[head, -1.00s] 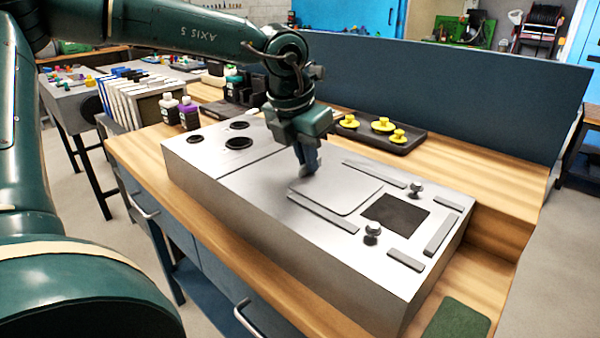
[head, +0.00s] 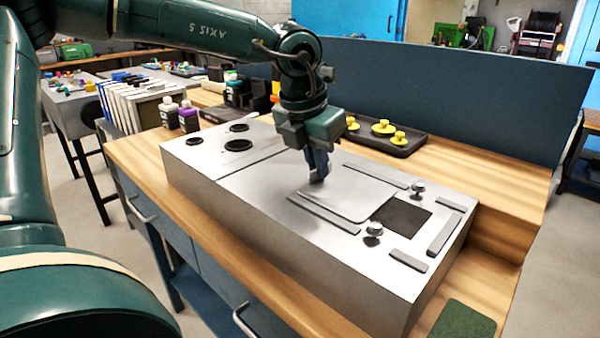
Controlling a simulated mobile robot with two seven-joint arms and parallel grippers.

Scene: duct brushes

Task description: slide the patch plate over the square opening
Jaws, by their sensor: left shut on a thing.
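The patch plate (head: 350,192) is a thin, flat metal plate lying on top of the long metal duct box (head: 260,185), between two guide strips. The square opening (head: 402,217) is a dark square just to its right. The plate's right edge is at the opening's left edge and seems to cover a thin strip of it; most of the opening shows dark. My left gripper (head: 318,178) points down at the plate's left end and is shut on it. The exact grip is hidden by the fingers. My right gripper is not in view.
Round clamp knobs stand at the front (head: 373,230) and back (head: 418,189) of the opening. An end strip (head: 444,234) lies beyond it. Three round holes are at the box's left end. A dark tray (head: 400,146) with yellow knobbed pieces lies behind, before a blue panel (head: 470,100).

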